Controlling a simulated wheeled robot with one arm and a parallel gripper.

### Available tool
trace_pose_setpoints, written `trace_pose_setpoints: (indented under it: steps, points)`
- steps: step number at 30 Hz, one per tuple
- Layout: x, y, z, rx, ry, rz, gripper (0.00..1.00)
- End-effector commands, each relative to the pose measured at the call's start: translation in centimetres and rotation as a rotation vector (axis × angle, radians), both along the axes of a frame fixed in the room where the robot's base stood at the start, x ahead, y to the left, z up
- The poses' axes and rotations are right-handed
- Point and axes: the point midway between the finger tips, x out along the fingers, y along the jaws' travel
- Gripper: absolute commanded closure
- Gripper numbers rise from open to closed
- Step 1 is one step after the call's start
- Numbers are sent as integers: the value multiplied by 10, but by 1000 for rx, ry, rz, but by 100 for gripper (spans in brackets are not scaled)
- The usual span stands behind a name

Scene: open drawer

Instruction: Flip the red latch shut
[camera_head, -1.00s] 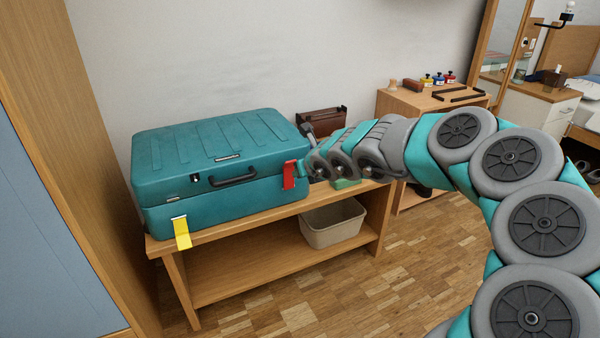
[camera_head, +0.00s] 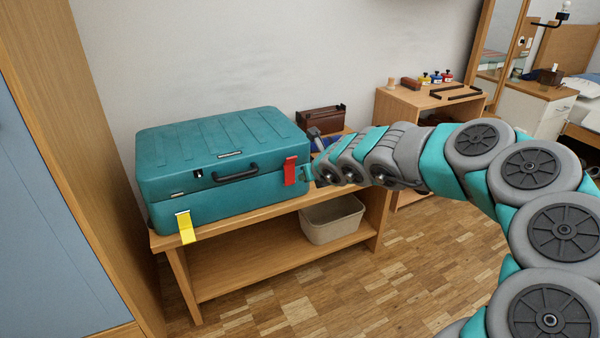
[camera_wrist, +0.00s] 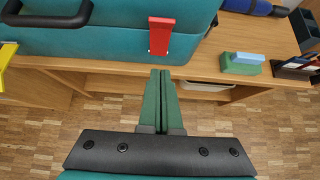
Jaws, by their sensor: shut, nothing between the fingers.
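The teal case (camera_head: 215,165) stands closed on the wooden bench. Its red latch (camera_head: 290,172) is at the right end of the front, a flat strip lying across the lid seam with a lip at its top. It also shows in the wrist view (camera_wrist: 160,37), upright and ahead of my gripper. I cannot tell whether it is pressed fully flat. My gripper (camera_wrist: 160,72) has its green fingers together and empty, with the tips just below the latch in the picture and apparently apart from it. In the head view my gripper (camera_head: 308,173) is just right of the latch.
A yellow latch (camera_head: 186,227) hangs down at the case's left front. A dark handle (camera_head: 235,174) juts from the lid. A green block (camera_wrist: 240,65) with a light blue top lies on the bench right of the case. A bin (camera_head: 333,222) stands on the lower shelf.

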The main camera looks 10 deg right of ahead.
Motion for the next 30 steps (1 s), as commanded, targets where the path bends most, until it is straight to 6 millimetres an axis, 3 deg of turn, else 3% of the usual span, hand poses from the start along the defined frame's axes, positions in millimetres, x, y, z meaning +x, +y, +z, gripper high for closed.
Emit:
trace_pose_setpoints:
  steps: [3, 16, 30]
  points:
    - [-4, -1, 25, 7, -7, 1, 100]
    - [-18, -6, 86, 3, -5, 2, 100]
    - [-22, -7, 95, -1, 2, 1, 100]
